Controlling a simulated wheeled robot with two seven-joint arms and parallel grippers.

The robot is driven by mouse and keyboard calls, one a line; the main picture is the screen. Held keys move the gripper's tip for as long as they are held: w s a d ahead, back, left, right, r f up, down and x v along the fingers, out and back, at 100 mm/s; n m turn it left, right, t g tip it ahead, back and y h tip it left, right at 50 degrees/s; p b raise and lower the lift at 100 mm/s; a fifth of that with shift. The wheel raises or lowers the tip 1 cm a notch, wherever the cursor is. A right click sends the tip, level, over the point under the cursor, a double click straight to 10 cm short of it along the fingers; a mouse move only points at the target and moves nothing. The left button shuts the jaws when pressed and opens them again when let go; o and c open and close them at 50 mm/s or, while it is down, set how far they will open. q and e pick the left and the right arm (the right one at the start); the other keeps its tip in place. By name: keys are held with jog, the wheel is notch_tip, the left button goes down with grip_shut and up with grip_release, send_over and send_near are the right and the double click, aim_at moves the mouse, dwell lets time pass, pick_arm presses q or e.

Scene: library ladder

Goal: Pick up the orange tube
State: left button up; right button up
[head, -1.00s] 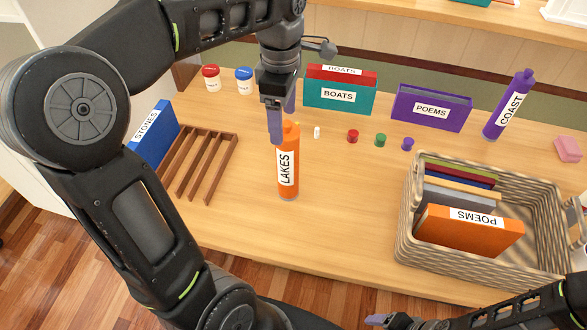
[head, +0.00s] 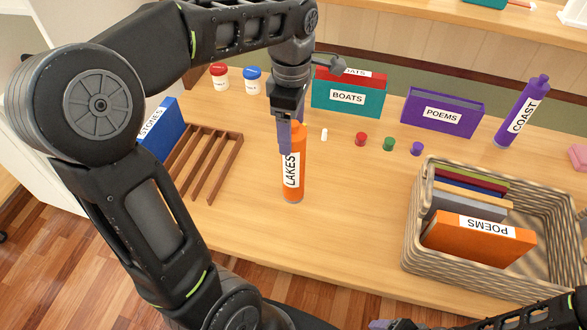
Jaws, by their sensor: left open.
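The orange tube (head: 296,182) stands upright on the wooden table, with a white label reading LAKES. My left gripper (head: 290,140) points down at the tube's upper part, its purple-grey fingers overlapping the top and left side of the tube in this view. The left gripper is open. I cannot tell whether a finger touches the tube. The tube's cap is partly hidden behind the fingers. My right gripper (head: 392,324) shows only a little at the bottom edge, and its jaws cannot be made out.
A brown slatted rack (head: 210,165) lies left of the tube, near a blue STONES box (head: 160,130). A wicker basket (head: 480,272) with several books stands right. Small coloured caps (head: 388,144) lie behind. A purple COAST tube (head: 523,110) stands far right. The table front is clear.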

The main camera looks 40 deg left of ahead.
pick_arm(q)
jog(key=p, duration=0.1)
send_over(293, 168)
jog(key=w+a, duration=0.2)
jog(key=f, duration=0.5)
jog(key=shift+w+d+f, duration=0.1)
jog(key=shift+w+d, duration=0.05)
jog(key=shift+d, duration=0.1)
jog(key=shift+c, duration=0.3)
grip_shut()
dwell(0.4)
